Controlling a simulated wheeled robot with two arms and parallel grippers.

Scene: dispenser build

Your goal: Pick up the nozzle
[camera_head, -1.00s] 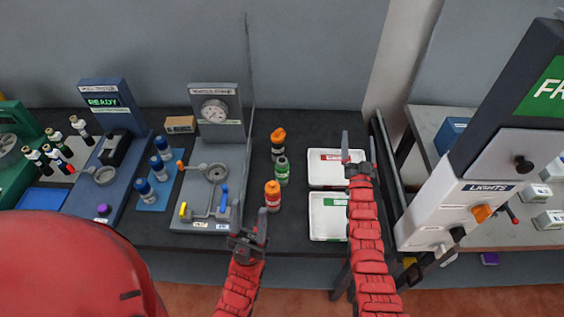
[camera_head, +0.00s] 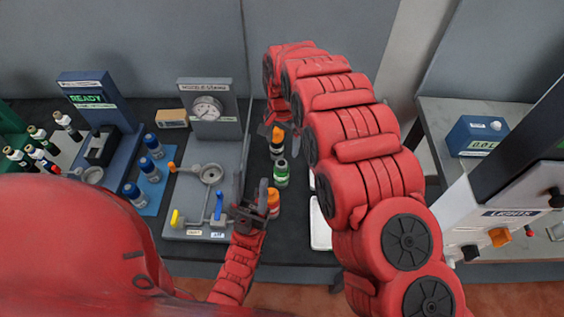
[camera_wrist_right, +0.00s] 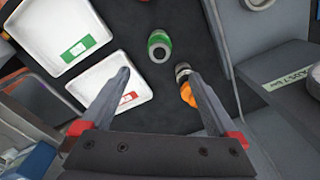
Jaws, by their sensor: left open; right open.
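Three small items stand in a row on the dark bench: a dark-bodied piece with an orange top (camera_head: 277,136) at the back, a green one (camera_head: 281,174), and an orange one (camera_head: 273,197) in front. I cannot tell for sure which is the nozzle; the orange-topped piece looks most like it. My right gripper (camera_wrist_right: 160,72) is open. In the right wrist view the orange-topped piece (camera_wrist_right: 187,93) is close beside the inner side of its right finger; contact is unclear. The green item (camera_wrist_right: 159,46) lies beyond the fingertips. My left gripper (camera_head: 252,186) is open and empty beside the orange item.
Two white trays show in the right wrist view, one with a green label (camera_wrist_right: 60,20) and one with a red label (camera_wrist_right: 139,88). A gauge stand (camera_head: 205,148) with levers is left of the row. Blue-capped bottles (camera_head: 152,145) stand further left.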

